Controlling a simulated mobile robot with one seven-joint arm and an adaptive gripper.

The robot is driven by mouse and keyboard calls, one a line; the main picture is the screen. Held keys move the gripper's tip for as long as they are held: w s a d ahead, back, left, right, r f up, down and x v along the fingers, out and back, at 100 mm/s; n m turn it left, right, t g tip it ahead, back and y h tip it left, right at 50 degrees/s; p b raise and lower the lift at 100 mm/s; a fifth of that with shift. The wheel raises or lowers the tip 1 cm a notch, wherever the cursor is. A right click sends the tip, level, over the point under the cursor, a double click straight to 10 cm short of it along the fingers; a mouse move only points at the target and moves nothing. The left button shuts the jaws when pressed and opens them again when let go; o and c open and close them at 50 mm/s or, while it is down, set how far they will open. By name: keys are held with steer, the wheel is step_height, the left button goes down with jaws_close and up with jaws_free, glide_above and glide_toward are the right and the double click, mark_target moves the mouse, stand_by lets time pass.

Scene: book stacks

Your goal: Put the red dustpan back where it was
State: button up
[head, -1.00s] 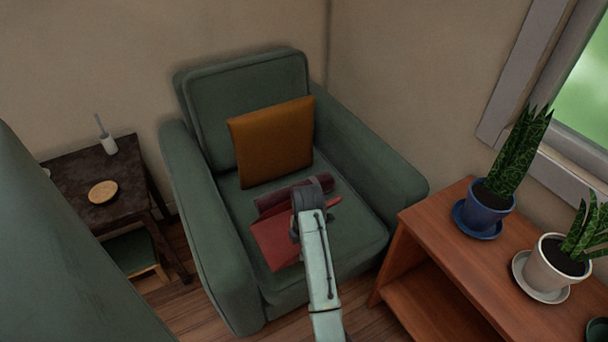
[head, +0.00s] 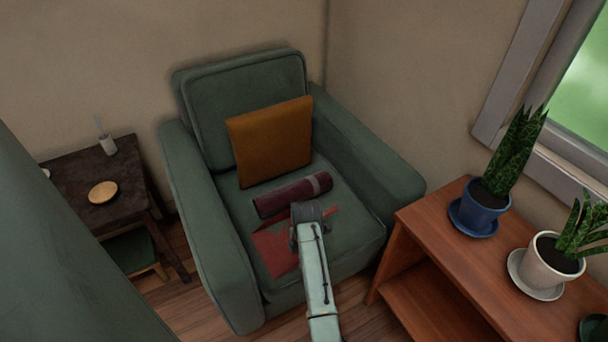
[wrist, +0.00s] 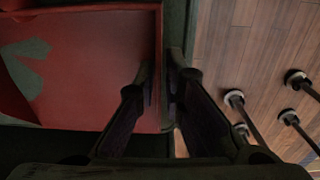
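The red dustpan (head: 274,250) lies low on the front of the green armchair's seat (head: 350,243). Green shows through part of its red area in the head view. In the wrist view the dustpan (wrist: 105,75) fills the upper left, with a grey-green patch on its pan. My gripper (head: 309,209) is at its right side in the head view. In the wrist view my fingertips (wrist: 161,85) are close together with the dustpan's edge between them, and they look closed on it. The exact contact is dark and hard to see.
A dark red roll with a grey band (head: 291,195) lies just behind the dustpan. An orange cushion (head: 270,142) leans on the backrest. A wooden shelf unit (head: 425,235) with potted plants stands right; a dark side table (head: 70,180) stands left.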

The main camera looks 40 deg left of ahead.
steer(key=shift+o, duration=1.4)
steer(key=shift+r, duration=0.1)
step_height(320, 180, up, 12)
steer(key=p, duration=0.2)
steer(key=shift+d+p, duration=0.15)
steer(key=shift+p, duration=0.25)
